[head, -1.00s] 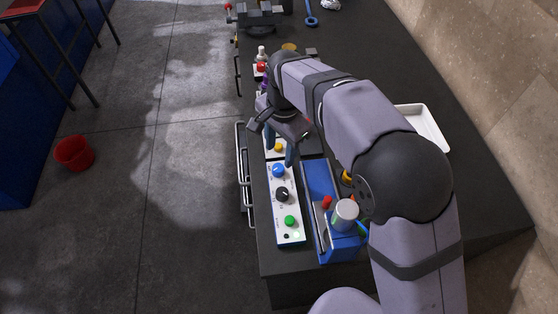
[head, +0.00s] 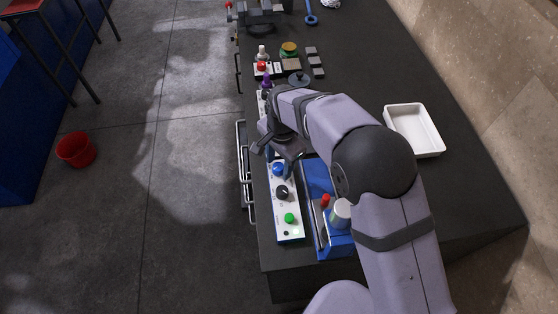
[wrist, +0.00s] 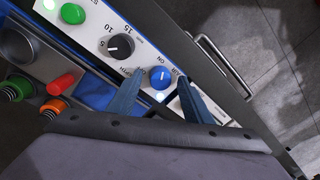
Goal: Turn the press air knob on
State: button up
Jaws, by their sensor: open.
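The white control panel (head: 292,233) lies along the left edge of the dark bench. It carries a blue knob (head: 278,169), a black dial (head: 282,193) and a green button (head: 289,217). In the wrist view the blue knob (wrist: 159,77) has a white mark and sits beside the lettering "AIR". My gripper (wrist: 155,92) is open, its two blue fingers on either side of the blue knob in that view. I cannot tell whether they touch it. In the head view my gripper (head: 277,160) is over the far end of the panel, its fingertips partly hidden.
A blue press body (head: 334,246) with a red-tipped lever (head: 325,200) stands right of the panel. A white tray (head: 436,150) lies at the right. A bench handle (wrist: 222,64) runs beside the panel. Small items stand farther back on the bench.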

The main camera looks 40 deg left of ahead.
jog(key=c, duration=1.1)
jog(key=shift+o, duration=0.2)
